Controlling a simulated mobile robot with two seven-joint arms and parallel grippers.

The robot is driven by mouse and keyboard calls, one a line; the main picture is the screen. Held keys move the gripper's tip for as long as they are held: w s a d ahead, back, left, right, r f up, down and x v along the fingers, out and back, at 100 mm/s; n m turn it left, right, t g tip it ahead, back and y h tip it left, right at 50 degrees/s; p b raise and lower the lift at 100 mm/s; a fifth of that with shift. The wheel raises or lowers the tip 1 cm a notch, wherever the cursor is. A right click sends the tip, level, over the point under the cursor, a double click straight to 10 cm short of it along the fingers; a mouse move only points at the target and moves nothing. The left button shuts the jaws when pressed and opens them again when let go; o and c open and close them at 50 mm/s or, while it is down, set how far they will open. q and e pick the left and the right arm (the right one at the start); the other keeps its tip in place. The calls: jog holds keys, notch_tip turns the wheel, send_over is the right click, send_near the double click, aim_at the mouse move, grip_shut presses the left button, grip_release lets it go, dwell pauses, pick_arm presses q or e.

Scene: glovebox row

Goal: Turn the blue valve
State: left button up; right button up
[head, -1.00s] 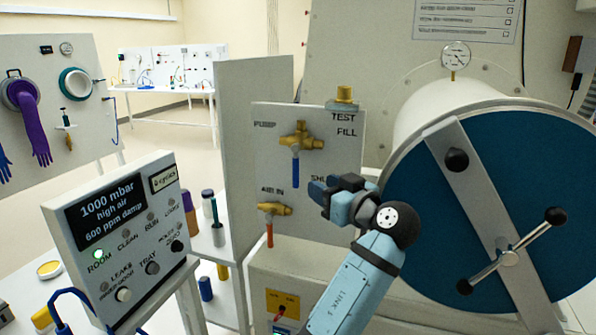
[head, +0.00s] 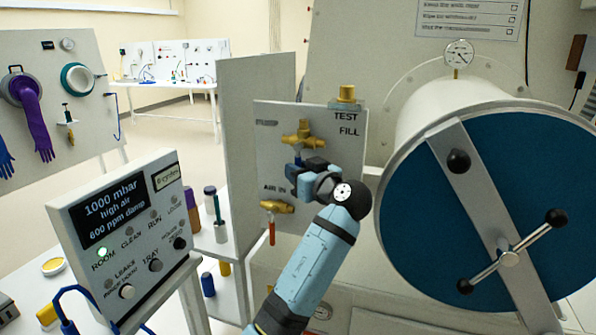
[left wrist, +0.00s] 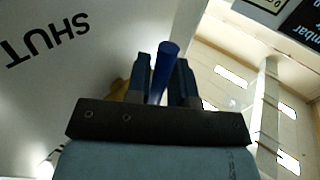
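The blue valve's brass body (head: 303,135) sits on the upright panel below the faded PUMP label. Its blue lever (head: 298,158) hangs down and is mostly hidden by my left gripper in the head view. My left gripper (head: 302,167) is at this lever. In the left wrist view the blue lever (left wrist: 165,65) stands between the two fingers (left wrist: 163,82), one on each side. I cannot tell if the fingers press on it or stand a little apart. My right gripper is not in view.
A brass valve with a red lever (head: 272,232) is just below, by AIR IN. A brass TEST FILL fitting (head: 346,96) is above right. The large blue round door (head: 420,200) stands at the right. A control box (head: 125,235) stands at the front left.

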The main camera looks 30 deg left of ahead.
pick_arm(q)
grip_shut()
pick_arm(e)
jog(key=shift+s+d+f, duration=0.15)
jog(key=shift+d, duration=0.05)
